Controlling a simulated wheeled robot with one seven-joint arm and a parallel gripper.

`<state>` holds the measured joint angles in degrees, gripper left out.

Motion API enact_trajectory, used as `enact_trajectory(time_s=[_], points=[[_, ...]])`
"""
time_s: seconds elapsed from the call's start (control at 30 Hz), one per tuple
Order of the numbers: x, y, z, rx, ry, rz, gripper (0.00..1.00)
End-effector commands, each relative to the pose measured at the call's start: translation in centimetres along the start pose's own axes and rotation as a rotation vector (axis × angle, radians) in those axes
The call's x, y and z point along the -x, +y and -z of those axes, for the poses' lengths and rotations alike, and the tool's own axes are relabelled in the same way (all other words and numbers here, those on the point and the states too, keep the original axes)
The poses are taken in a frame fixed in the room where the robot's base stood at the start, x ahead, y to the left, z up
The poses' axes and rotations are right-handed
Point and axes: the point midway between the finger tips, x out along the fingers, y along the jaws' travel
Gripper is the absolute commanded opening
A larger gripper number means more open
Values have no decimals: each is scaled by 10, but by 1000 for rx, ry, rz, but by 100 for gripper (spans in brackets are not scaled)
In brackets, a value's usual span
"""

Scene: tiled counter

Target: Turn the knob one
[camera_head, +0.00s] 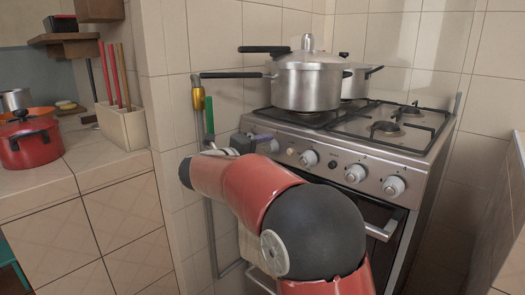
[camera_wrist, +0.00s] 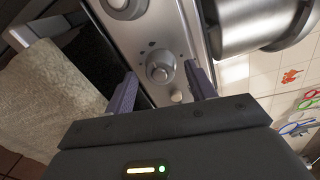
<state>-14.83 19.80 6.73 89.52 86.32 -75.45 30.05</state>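The stove's front panel (camera_head: 330,168) carries several round silver knobs. One knob (camera_head: 308,158) sits near the panel's middle, with two others (camera_head: 355,174) (camera_head: 393,186) to its right. My gripper (camera_head: 258,142) is at the panel's left end, partly hidden by my arm. In the wrist view a knob (camera_wrist: 160,68) lies between my two spread fingertips (camera_wrist: 160,86). The gripper is open, with gaps on both sides of that knob. Another knob (camera_wrist: 124,6) is at the top edge. I cannot tell which knob is meant by "one".
A silver pressure cooker (camera_head: 308,82) and another pot (camera_head: 355,80) stand on the stove. The oven handle (camera_head: 382,228) is below the panel. A cloth (camera_wrist: 50,95) is beside the gripper in the wrist view. A red pot (camera_head: 30,145) stands on the left counter.

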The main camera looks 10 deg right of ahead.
Motion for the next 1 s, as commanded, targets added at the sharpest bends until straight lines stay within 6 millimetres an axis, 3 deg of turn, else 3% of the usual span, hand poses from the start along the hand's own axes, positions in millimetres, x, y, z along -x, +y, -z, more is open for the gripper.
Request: enact_trajectory(time_s=[0.27, 0.7, 1.0], points=[[2, 0, 0, -1, 1, 1, 55], [67, 1, 0, -1, -2, 0, 55], [78, 0, 0, 0, 1, 0, 55]])
